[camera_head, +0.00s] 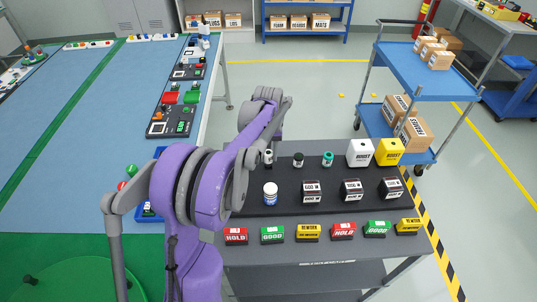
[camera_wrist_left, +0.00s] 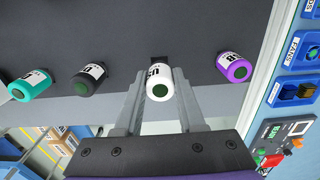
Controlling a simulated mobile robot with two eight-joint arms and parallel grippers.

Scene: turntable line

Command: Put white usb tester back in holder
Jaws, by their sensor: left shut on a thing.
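The white usb tester (camera_wrist_left: 158,86) has a dark label and a green end. It is between the two fingers of my left gripper (camera_wrist_left: 158,78), which is shut on it. In the head view the white tester (camera_head: 268,158) is at the left of the back row on the black mat, beside my purple arm, which hides much of the gripper. A dark patch shows behind the tester in the wrist view; I cannot tell whether it is seated in a holder. My right gripper is not in view.
A black tester (camera_wrist_left: 88,80) and a teal tester (camera_wrist_left: 28,87) stand to the left, a purple tester (camera_wrist_left: 235,68) to the right. White (camera_head: 360,153) and yellow (camera_head: 389,152) boxes stand at the mat's back right. A blue cart (camera_head: 400,60) stands behind.

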